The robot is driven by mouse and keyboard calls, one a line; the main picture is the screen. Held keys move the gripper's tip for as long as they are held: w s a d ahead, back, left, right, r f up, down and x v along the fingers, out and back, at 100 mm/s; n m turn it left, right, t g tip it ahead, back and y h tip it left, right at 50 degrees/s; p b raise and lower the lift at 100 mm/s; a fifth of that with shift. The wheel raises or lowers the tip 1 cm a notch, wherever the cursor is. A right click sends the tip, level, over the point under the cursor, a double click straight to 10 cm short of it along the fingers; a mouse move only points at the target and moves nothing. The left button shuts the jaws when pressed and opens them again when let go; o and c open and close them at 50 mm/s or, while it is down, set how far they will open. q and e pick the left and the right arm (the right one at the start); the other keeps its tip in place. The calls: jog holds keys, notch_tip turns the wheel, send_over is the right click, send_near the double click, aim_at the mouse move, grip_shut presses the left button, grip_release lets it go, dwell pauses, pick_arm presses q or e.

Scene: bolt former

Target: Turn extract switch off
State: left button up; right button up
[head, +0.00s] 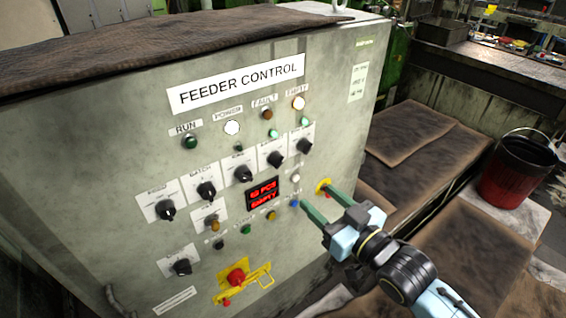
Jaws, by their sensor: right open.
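The grey control cabinet (130,130) is headed FEEDER CONTROL. A row of black rotary switches on white plates crosses its front, from the far left switch (166,210) to the far right switch (306,140). Another black rotary switch (181,267) sits lower left. Most switch labels are too small to read, so I cannot tell which one is the extract switch. My right gripper (314,195) is open and empty, its two green fingers pointing at the panel's right side, below the right end of the switch row. Whether they touch the panel is unclear. My left gripper is out of view.
A red display (263,193) reads EMPTY on its lower line. A red button (236,277) with a yellow guard sits low on the panel. A yellow-ringed control (322,186) is close by my right fingers.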

aim_at(281, 164)
jog(key=x, duration=1.3)
jog(key=shift+a+r, duration=0.2)
jog(key=shift+r, duration=0.05)
jog(key=c, duration=1)
